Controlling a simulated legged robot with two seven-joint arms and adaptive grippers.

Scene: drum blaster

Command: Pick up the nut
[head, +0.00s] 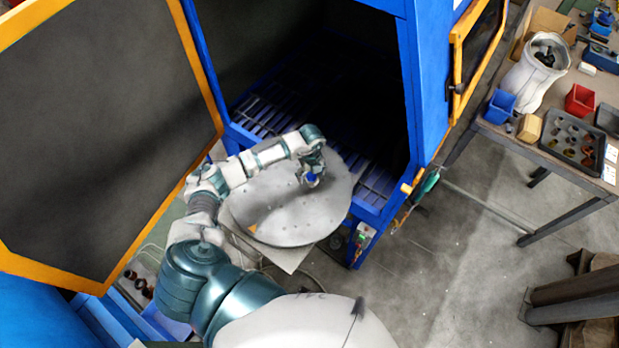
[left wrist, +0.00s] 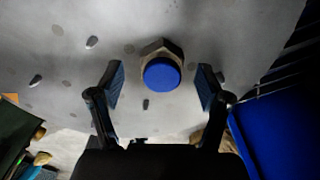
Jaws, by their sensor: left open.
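The nut (left wrist: 163,73) shows in the left wrist view as a metal hex piece with a round blue face. It is on the round grey turntable plate (left wrist: 220,25). My left gripper (left wrist: 161,86) is open, with one finger to each side of the nut in the picture; I cannot tell whether either touches it. In the head view the left gripper (head: 313,174) is over the right half of the plate (head: 270,213), with the blue of the nut (head: 312,181) just at its tips. My right gripper is not in view.
The plate stands before the open blue blaster cabinet (head: 430,75), with its orange-framed door (head: 110,120) swung open at left. A workbench at right holds a red bin (head: 579,100), a blue bin (head: 500,106) and a parts tray (head: 571,140). Small studs dot the plate.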

